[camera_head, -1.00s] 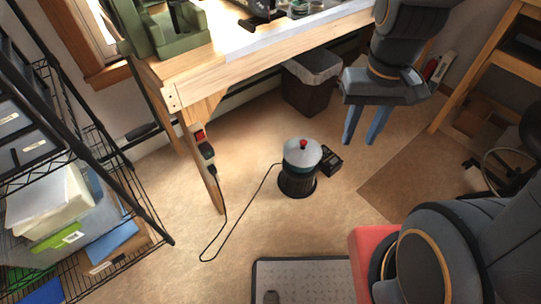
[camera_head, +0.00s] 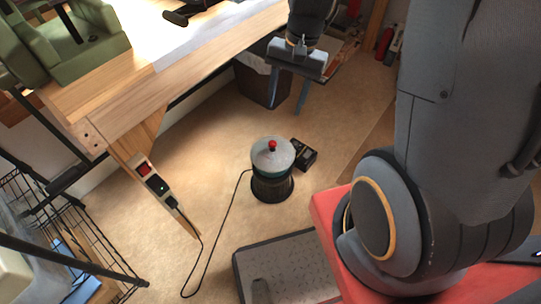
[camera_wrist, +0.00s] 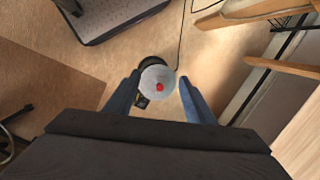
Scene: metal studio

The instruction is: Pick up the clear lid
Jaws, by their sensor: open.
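The clear lid (camera_head: 272,150) is a round, pale see-through disc with a red knob. It sits on top of a dark cylindrical tumbler-like machine (camera_head: 272,186) on the floor. In the wrist view the lid (camera_wrist: 157,79) shows from above, between and beyond my two blue fingertips. My gripper (camera_head: 288,92) is open and empty, up and to the right of the lid in the head view, apart from it. In the wrist view my gripper (camera_wrist: 158,85) has its fingers spread on either side of the lid's image.
A small black box (camera_head: 304,154) lies beside the machine, and a black cord runs to a power strip (camera_head: 155,184) on the table leg. A wooden workbench (camera_head: 150,85) stands at left. A dark bin (camera_head: 262,84) is behind my gripper. A grey mat (camera_head: 285,268) lies in front.

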